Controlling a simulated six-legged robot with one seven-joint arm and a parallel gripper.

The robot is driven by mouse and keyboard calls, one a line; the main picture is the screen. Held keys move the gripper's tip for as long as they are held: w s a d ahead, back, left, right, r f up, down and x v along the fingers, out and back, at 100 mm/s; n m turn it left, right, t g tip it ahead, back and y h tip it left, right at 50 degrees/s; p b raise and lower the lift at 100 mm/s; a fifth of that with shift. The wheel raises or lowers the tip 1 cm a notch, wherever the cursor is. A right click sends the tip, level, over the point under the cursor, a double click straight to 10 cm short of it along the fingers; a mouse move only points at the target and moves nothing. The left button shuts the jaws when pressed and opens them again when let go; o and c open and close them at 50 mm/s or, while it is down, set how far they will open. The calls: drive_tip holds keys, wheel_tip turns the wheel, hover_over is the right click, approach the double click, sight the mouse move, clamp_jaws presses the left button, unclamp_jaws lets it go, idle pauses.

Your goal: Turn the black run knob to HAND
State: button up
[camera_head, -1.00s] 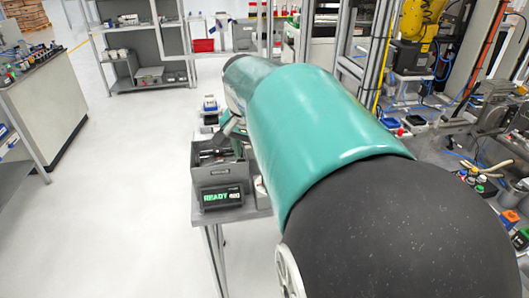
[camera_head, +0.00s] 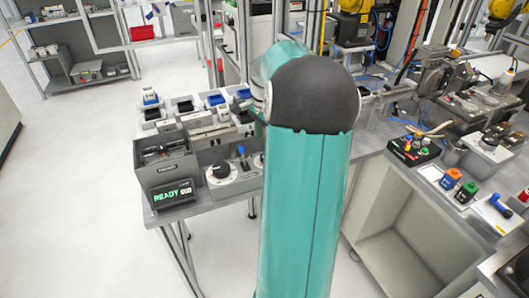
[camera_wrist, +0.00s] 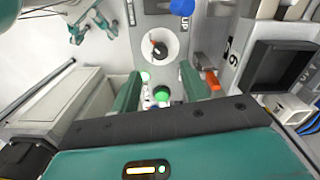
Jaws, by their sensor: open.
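In the wrist view a black knob (camera_wrist: 159,48) with a small orange-red mark sits on a round white dial plate, beyond and between my fingers. Its label cannot be read. My gripper (camera_wrist: 161,83) is open and empty, its two green fingers apart on either side of a green button. The fingers do not visibly touch the knob. In the head view my arm hides the gripper. A black knob on a pale round dial (camera_head: 221,172) shows there on the left bench; I cannot tell whether it is the same knob.
A green button (camera_wrist: 162,94) lies between the fingers, and an orange handle (camera_wrist: 212,80) stands close to the right finger. A blue handle (camera_wrist: 182,6) is above the dial. A READY display (camera_head: 172,194) stands on the left bench. The floor at left is clear.

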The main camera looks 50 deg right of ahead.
wheel_tip(320, 180, down, 7)
idle(0.3)
drive_tip(key=shift+c, duration=0.3)
clamp_jaws()
